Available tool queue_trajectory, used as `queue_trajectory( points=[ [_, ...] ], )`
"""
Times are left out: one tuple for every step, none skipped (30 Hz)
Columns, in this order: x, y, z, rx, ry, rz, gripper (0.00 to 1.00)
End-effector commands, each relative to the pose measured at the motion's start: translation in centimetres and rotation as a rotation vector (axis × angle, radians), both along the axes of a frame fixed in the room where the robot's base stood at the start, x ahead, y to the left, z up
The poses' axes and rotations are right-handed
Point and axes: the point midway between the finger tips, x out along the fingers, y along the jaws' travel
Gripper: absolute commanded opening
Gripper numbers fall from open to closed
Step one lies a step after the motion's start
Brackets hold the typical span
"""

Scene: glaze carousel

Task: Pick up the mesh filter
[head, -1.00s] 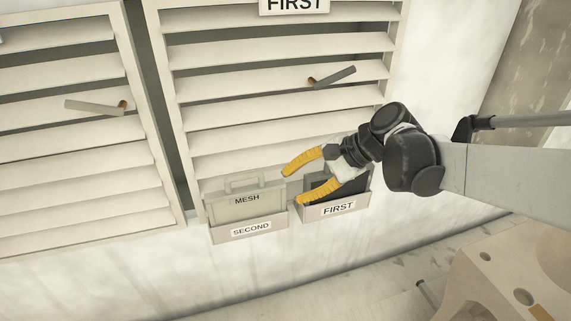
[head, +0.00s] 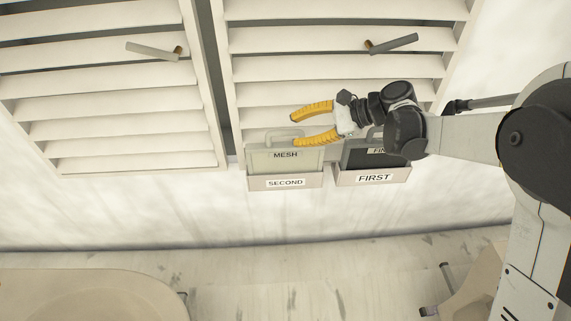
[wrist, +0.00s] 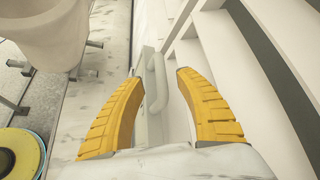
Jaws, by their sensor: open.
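The mesh filter (head: 284,160) is a pale green-grey panel labelled MESH, with a handle on top. It stands upright in the left holder (head: 285,183), labelled SECOND, below the louvred doors. My gripper (head: 295,130) has yellow fingers, which are apart and empty. In the head view its fingers overlap the handle area at the top of the filter. In the wrist view the gripper (wrist: 155,84) shows with the pale filter handle (wrist: 156,80) between and beyond its fingertips; I see no contact.
A dark filter (head: 365,158) stands in the right holder (head: 373,177) labelled FIRST, partly hidden by my arm. Louvred doors (head: 330,65) with handles rise behind. A beige basin (head: 85,300) and a stand lie in front on the floor.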

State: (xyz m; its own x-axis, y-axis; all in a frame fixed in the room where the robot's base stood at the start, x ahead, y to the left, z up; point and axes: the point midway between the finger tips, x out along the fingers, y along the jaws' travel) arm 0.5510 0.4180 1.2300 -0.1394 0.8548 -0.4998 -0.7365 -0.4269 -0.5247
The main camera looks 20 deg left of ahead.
Motion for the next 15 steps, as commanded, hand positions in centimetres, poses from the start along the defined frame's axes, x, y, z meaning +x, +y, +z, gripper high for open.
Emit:
queue_trajectory(
  points=[
    [-0.1, 0.7, -0.4, 0.0, -0.001, 0.003, 0.42],
    [-0.2, 1.1, -0.7, 0.0, 0.0, 0.004, 0.42],
    [-0.2, 1.6, -1.0, 0.0, -0.001, 0.003, 0.42],
    [-0.3, 2.1, -1.3, 0.0, -0.001, 0.003, 0.42],
    [-0.4, 2.5, -1.5, 0.0, -0.001, 0.003, 0.42],
    [-0.4, 3.0, -1.8, 0.0, -0.001, 0.003, 0.42],
    [-0.5, 3.3, -2.0, 0.0, 0.0, 0.002, 0.42],
    [-0.5, 3.5, -2.1, 0.0, 0.0, 0.002, 0.42],
    [-0.5, 3.7, -2.2, 0.0, 0.0, 0.002, 0.42],
    [-0.5, 3.7, -2.2, -0.001, -0.001, 0.001, 0.42],
    [-0.5, 3.7, -2.2, 0.0, -0.001, 0.0, 0.42],
    [-0.5, 3.7, -2.2, 0.0, -0.001, 0.0, 0.42],
    [-0.5, 3.7, -2.2, 0.0, -0.001, 0.0, 0.42],
    [-0.5, 3.7, -2.2, 0.0, -0.001, 0.0, 0.42],
    [-0.5, 3.7, -2.2, 0.0, -0.001, 0.0, 0.38]
  ],
)
